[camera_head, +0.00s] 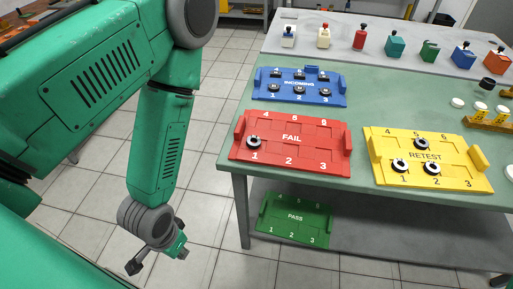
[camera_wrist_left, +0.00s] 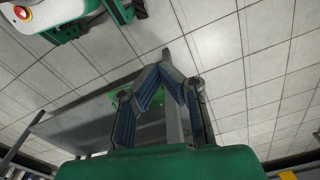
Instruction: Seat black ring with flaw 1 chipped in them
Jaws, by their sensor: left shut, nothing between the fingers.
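My left gripper (camera_head: 160,262) hangs low over the floor, left of the table; in the wrist view its fingers (camera_wrist_left: 168,62) are together and empty. Black rings with pale centres sit in the trays: one ring (camera_head: 253,143) at FAIL 1, and two rings (camera_head: 399,165) (camera_head: 431,168) near RETEST 1 and 2. The blue INCOMING tray (camera_head: 258,97) holds several dark parts. The red FAIL tray (camera_head: 340,170) and yellow RETEST tray (camera_head: 480,182) lie in front. The green PASS tray (camera_head: 295,219) looks empty on the lower shelf. Any chip is too small to see. My right gripper is out of view.
The green tabletop (camera_head: 365,108) stands right of my left arm, its left edge and leg (camera_head: 241,210) facing the gripper. A yellow rack (camera_head: 490,121) with white pieces is at right. The floor at left is clear.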

